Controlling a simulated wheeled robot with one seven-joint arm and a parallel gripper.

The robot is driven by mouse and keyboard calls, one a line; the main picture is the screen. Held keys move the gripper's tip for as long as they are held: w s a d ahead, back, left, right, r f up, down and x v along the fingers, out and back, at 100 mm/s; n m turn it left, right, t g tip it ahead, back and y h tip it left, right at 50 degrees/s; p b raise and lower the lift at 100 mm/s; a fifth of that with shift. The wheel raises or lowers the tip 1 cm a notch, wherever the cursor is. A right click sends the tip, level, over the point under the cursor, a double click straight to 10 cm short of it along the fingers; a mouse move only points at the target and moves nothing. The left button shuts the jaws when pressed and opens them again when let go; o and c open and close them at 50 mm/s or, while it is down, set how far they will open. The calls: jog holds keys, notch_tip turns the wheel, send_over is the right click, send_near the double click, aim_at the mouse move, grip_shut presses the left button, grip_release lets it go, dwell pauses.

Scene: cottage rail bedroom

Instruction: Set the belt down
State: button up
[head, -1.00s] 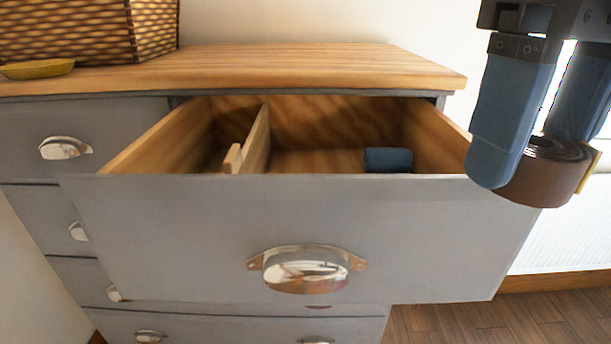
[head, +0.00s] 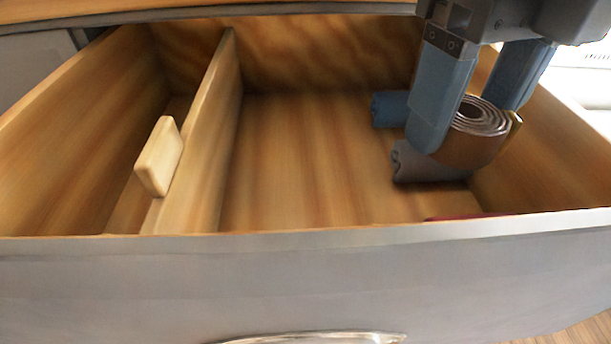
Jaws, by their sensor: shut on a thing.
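The belt (head: 470,148) is a rolled brown coil with a bit of brassy metal at its right side. My gripper (head: 473,112) is shut on it, with one blue finger on each side of the coil. The belt is over the right part of the open drawer (head: 310,165), in the wide compartment right of the divider (head: 215,125). It overlaps a grey roll in the picture; I cannot tell whether they touch. The far finger is partly hidden behind the coil.
A blue roll (head: 388,109) and the grey roll (head: 418,165) lie on the drawer floor at the right. A dark red thing (head: 462,217) shows just behind the drawer front. A small wooden block (head: 159,157) sits at the divider. The wide compartment's left and middle floor is bare.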

jog(key=a+f, duration=0.2)
jog(key=a, duration=0.1)
jog(key=a+f+p, duration=0.1)
jog(key=a+f, duration=0.1)
jog(key=a, duration=0.1)
jog(key=s+a+f, duration=0.1)
jog(key=a+f, duration=0.1)
jog(key=a, duration=0.2)
jog(key=shift+a+p, duration=0.1)
jog(key=shift+p, duration=0.3)
notch_tip(320, 180, down, 4)
jog(key=shift+a+r+p, duration=0.1)
jog(key=shift+r+p, duration=0.15)
jog(key=shift+p, duration=0.1)
jog(key=shift+f, duration=0.35)
jog(key=shift+f, duration=0.2)
jog(key=o, duration=1.2)
jog(key=shift+r, duration=0.1)
jog(key=shift+o, duration=0.2)
jog(key=shift+r, duration=0.15)
notch_tip(320, 180, up, 12)
jog(key=shift+b, duration=0.45)
